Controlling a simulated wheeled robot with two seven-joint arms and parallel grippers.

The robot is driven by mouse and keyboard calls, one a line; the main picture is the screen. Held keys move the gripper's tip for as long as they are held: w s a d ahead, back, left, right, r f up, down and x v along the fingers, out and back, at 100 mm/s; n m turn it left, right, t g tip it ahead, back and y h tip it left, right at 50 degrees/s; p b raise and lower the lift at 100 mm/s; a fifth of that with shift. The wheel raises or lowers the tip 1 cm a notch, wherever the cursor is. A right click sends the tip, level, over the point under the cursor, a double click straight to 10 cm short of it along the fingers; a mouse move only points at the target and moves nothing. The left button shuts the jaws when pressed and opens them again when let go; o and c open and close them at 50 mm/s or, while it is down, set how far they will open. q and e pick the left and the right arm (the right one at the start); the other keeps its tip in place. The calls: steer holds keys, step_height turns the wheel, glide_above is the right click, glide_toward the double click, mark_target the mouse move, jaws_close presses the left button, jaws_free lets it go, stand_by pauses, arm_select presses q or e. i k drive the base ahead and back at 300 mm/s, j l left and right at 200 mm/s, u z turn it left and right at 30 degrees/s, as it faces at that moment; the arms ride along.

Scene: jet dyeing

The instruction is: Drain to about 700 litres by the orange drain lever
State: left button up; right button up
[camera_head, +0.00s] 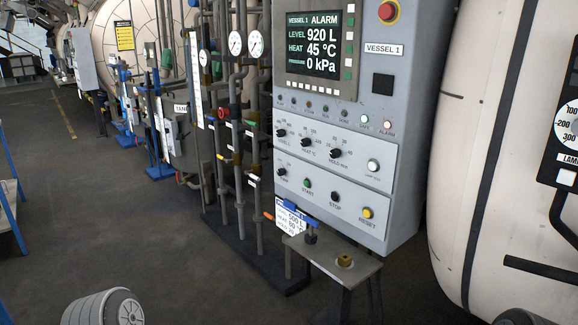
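The grey vessel 1 panel (345,120) stands at centre right. Its screen (320,45) reads VESSEL 1 ALARM, level 920 L, heat 45 °C and 0 kPa. A small orange lever handle (268,215) sticks out from the pipes left of the panel's lower edge. Its valve body is too small to make out clearly.
A pale vessel (490,160) stands at right. A red emergency button (388,11) tops the panel. The floor at left is open.

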mark_target(266, 214)
steer(key=i+j+u, duration=0.25)
steer(key=i, duration=0.2)
steer(key=i+u, duration=0.25)
steer(key=i, duration=0.2)
steer(key=i+j+z, duration=0.35)
steer(key=j, duration=0.25)
steer(key=i+j+z, duration=0.15)
steer(key=i+j, duration=0.15)
steer(key=i+j+z, duration=0.15)
steer(key=j, duration=0.25)
steer(key=i+j+z, duration=0.2)
steer(key=j, duration=0.2)
steer(key=i+j+z, duration=0.15)
steer(key=j, duration=0.3)
